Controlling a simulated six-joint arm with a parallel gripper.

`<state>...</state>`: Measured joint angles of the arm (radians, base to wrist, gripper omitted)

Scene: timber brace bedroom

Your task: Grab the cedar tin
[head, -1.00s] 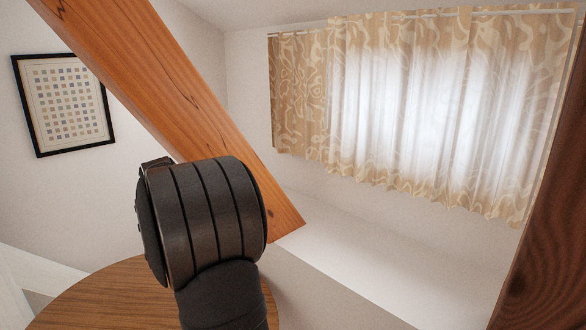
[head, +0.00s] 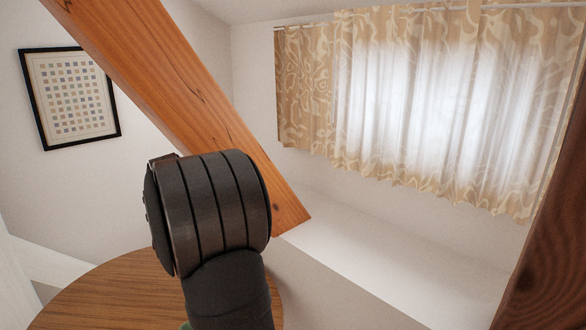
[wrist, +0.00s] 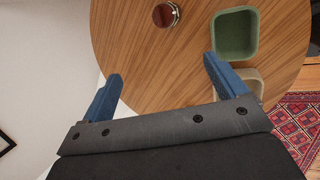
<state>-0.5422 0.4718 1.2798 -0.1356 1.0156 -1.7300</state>
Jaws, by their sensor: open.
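In the wrist view, a small round red-brown container (wrist: 166,15) with a shiny top stands on the round wooden table (wrist: 130,45), near the top edge of the picture. It looks like the cedar tin, though no label can be read. My gripper (wrist: 162,67) is open, its two blue fingers wide apart with nothing between them. The container lies beyond the fingertips, roughly in line with the gap. In the head view, the tabletop (head: 110,300) shows at lower left. My arm hides part of it, and neither the container nor my fingers can be seen there.
A green square tray (wrist: 219,36) stands right of the container, with a beige tray (wrist: 250,76) beside it, close to my right finger. A patterned red rug (wrist: 300,120) lies on the floor. A slanted timber brace (head: 180,90) rises behind my arm. Bare tabletop surrounds the container.

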